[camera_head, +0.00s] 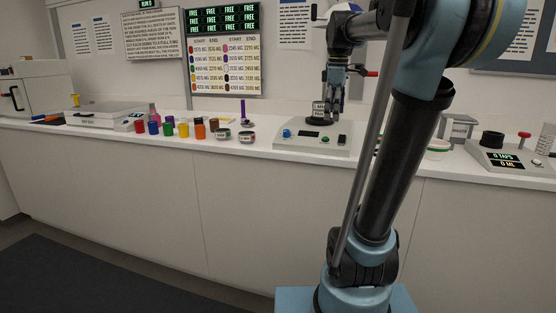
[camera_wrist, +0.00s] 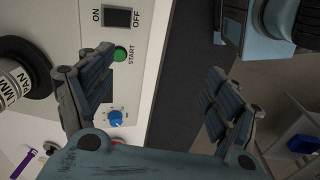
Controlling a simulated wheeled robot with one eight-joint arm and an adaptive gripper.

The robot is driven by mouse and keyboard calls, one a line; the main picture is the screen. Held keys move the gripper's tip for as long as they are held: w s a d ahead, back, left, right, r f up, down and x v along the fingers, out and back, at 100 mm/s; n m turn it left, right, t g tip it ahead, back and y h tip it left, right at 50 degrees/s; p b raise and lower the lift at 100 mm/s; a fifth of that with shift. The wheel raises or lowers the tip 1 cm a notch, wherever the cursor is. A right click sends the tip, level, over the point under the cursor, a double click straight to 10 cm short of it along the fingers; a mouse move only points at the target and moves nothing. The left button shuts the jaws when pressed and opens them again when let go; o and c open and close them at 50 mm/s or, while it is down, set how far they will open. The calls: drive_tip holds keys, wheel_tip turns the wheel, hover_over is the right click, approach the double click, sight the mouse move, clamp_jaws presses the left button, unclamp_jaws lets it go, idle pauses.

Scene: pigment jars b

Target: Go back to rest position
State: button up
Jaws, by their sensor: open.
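My gripper (camera_head: 334,100) hangs fingers-down over the white counter device (camera_head: 312,145) in the head view. In the wrist view my gripper (camera_wrist: 160,68) is open, its two fingers wide apart with nothing between them. Below the fingers are the device's green START button (camera_wrist: 120,53), blue knob (camera_wrist: 115,118) and dark ON/OFF switch (camera_wrist: 118,17). A dark round part with a white label (camera_wrist: 14,82) stands at the left of the wrist view, and I cannot tell whether anything touches it.
Several coloured jars (camera_head: 184,128) stand on the counter (camera_head: 255,148) left of the device. A device with a readout (camera_head: 505,158) is at the right. My arm hides part of the counter. Floor in front of the cabinets looks clear, with a dark mat (camera_head: 90,280).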

drive_tip(key=s+f+m, duration=0.7)
drive_tip(key=s+f, duration=0.4)
drive_tip(key=f, duration=0.4)
drive_tip(key=s+f+m+t, duration=0.1)
drive_tip(key=s+f+m, duration=0.5)
drive_tip(key=s+f, duration=0.5)
wheel_tip(320, 180, down, 5)
drive_tip(key=shift+s+f+m, duration=0.1)
drive_tip(key=shift+s+m, duration=0.2)
drive_tip(key=shift+m, duration=0.1)
drive_tip(key=shift+a, duration=0.1)
drive_tip(key=shift+w+f, duration=0.15)
drive_tip(key=shift+w, duration=0.3)
drive_tip(key=shift+c, duration=0.2)
